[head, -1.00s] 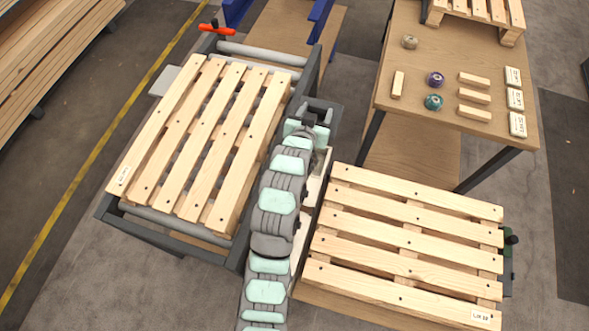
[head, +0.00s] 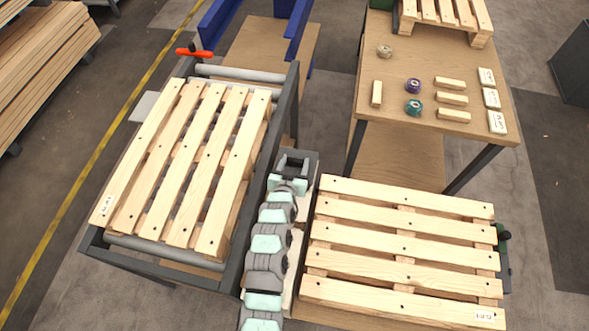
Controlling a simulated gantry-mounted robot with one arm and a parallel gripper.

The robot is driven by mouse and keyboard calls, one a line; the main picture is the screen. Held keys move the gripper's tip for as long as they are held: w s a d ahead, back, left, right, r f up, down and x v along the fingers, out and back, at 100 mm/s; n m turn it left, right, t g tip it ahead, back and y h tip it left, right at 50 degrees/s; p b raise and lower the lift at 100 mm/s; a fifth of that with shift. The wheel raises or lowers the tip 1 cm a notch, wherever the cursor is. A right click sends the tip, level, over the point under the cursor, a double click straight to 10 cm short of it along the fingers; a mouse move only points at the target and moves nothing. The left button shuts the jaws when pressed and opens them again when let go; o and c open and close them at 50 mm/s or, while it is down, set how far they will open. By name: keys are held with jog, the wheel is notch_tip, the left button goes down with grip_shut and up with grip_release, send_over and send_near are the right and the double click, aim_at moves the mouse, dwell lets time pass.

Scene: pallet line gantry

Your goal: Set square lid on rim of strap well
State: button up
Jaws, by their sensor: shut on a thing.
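The strap well (head: 305,157) looks like a dark grey square box at the far end of a narrow ledge, between the two pallets. Its top shows a dark opening, with no lid visible across it. My arm reaches up from the bottom edge, and my gripper (head: 289,186) is at its end, on the near side of the well. My wrist covers the fingertips. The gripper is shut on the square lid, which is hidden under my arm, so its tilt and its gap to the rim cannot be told.
A slatted pallet (head: 180,165) lies on a dark-framed roller conveyor (head: 262,140) to the left. Another pallet (head: 400,245) lies close on the right. A wooden table (head: 430,60) with tape rolls and small blocks stands at the back right.

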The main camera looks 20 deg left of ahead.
jog(key=shift+f+b, duration=0.45)
jog(key=shift+f, duration=1.25)
jog(key=shift+f, duration=0.25)
jog(key=o, duration=1.5)
